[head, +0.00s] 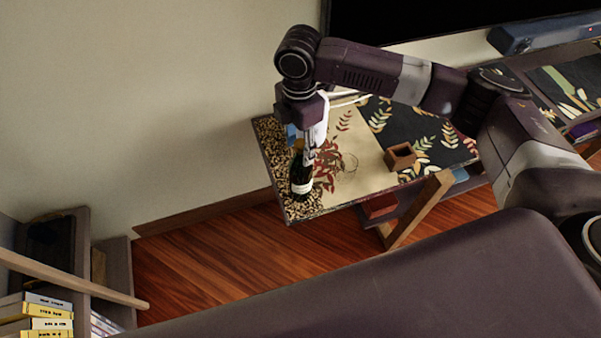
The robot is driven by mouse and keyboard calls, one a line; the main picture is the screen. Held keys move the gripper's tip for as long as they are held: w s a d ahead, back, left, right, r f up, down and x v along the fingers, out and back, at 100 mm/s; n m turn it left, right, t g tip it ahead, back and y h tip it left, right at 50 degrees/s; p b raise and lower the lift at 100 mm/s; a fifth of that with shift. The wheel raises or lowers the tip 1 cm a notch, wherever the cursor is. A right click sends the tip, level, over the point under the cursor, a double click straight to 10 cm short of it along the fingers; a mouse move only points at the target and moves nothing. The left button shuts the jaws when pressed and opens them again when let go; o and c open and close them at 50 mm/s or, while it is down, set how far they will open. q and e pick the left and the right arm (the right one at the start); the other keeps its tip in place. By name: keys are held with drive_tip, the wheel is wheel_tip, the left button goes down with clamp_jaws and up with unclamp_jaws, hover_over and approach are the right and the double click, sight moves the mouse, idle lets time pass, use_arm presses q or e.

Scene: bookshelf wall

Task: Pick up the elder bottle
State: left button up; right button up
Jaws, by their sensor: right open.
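The elder bottle (300,183) is a dark bottle with a pale label. It stands upright near the left end of the low table (270,150). My right gripper (303,150) points down over the bottle's upper part, its fingers beside the neck. The gripper is open, and whether a finger touches the glass cannot be told. The bottle's top is partly hidden by the gripper. My left gripper is out of view.
A small brown open box (400,156) stands on the table, right of the bottle. A dark screen (400,18) and a blue-grey bar (530,35) are behind. A shelf with books (40,312) is at lower left. Wooden floor (230,260) lies in front.

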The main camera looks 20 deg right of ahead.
drive_tip(key=shift+f, duration=0.45)
drive_tip(key=shift+c, duration=0.4)
clamp_jaws()
drive_tip(key=shift+w+r, duration=0.1)
